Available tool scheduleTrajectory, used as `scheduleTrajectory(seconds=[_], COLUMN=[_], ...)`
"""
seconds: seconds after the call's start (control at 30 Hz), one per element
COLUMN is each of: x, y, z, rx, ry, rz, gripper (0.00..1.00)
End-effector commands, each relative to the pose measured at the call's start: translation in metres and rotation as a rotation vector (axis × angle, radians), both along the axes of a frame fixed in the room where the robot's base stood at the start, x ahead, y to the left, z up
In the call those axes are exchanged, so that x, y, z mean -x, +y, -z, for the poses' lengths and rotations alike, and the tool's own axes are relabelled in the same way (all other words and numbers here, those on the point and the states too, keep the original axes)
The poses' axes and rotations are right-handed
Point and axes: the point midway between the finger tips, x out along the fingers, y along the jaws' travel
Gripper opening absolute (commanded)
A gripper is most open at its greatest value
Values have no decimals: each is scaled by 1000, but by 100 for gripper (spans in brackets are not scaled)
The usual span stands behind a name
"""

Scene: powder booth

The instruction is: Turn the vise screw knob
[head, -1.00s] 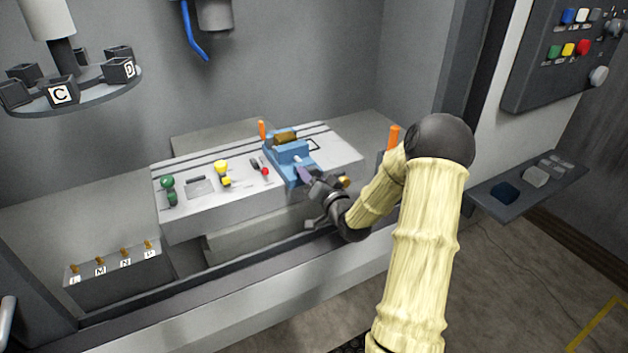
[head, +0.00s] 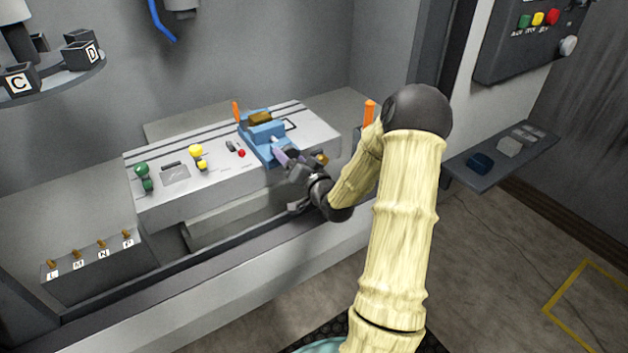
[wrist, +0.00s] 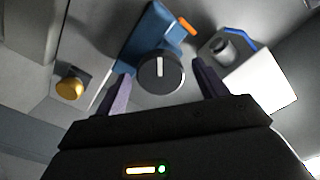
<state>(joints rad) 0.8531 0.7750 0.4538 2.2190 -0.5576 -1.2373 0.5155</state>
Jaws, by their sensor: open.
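The blue vise (head: 262,132) stands at the right part of the grey bench panel, with a brown block (head: 260,118) at its top. In the wrist view the vise (wrist: 146,35) lies behind its round dark screw knob (wrist: 160,75), which has a white line pointing up in the picture. My gripper (head: 286,160) is at the front of the vise; its purple fingers are open. In the wrist view my gripper (wrist: 161,68) has one finger on each side of the knob, with small gaps visible. In the head view my gripper hides the knob.
An orange handle (head: 236,111) rises behind the vise. A brass knob (wrist: 70,87) shows left in the wrist view.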

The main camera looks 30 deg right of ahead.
Motion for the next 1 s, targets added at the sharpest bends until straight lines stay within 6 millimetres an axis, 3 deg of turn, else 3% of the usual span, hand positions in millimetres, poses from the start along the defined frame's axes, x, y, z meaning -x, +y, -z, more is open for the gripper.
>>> scheduleTrajectory(seconds=[0.53,0.8,1.0], x=[107,131,134], y=[-4,-4,-7], z=[2,-5,-5], rx=[-1,-5,-3], ry=[3,5,3], rz=[4,1,-1], gripper=[72,72,72])
